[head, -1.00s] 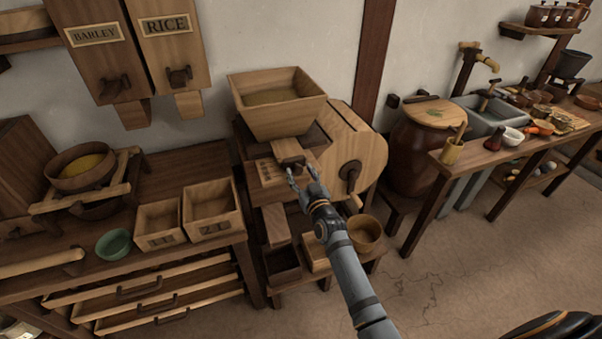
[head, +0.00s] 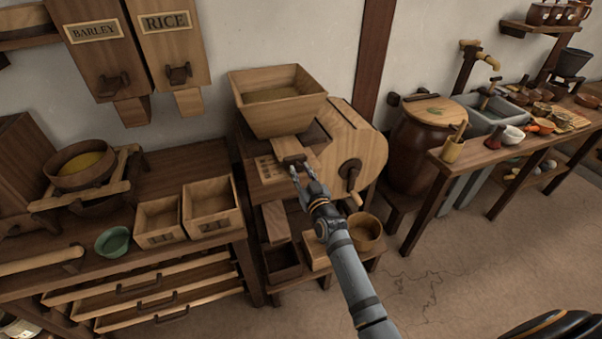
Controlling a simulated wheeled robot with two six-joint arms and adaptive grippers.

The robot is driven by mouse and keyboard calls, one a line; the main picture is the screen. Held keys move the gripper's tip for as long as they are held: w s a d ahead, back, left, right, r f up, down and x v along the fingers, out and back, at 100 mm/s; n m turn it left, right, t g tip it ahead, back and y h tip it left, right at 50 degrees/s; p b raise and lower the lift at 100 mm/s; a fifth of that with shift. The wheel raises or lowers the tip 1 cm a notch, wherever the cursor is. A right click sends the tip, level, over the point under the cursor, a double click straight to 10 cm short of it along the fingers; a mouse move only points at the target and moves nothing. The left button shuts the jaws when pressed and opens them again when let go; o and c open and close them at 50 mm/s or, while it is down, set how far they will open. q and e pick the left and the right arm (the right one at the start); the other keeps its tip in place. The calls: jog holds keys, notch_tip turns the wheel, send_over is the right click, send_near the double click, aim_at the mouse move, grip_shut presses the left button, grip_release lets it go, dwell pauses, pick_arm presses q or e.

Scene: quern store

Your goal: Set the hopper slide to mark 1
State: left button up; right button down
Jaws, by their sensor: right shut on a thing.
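The wooden hopper (head: 275,112) with yellowish grain inside sits on top of the quern mill. Below its front is the hopper slide (head: 288,147), a small wooden plate sticking out toward me. A pale strip with dark marks (head: 267,168) lies just left of the slide; the marks are too small to read. My right gripper (head: 299,169) is at the slide's front end and is shut on it. My left gripper is not in view.
The mill's round wooden housing with a dark crank (head: 349,172) stands right of my gripper. Open wooden boxes (head: 211,205) and a green bowl (head: 112,241) are on the left bench. A wooden tub (head: 366,231) stands below right.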

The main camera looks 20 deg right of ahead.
jog(key=shift+s, duration=0.1)
jog(key=c, duration=1.5)
grip_release()
jog(key=o, duration=0.5)
jog(key=shift+s, duration=0.15)
jog(key=s, duration=1.1)
jog(key=shift+s+d, duration=0.25)
jog(key=shift+s, duration=0.1)
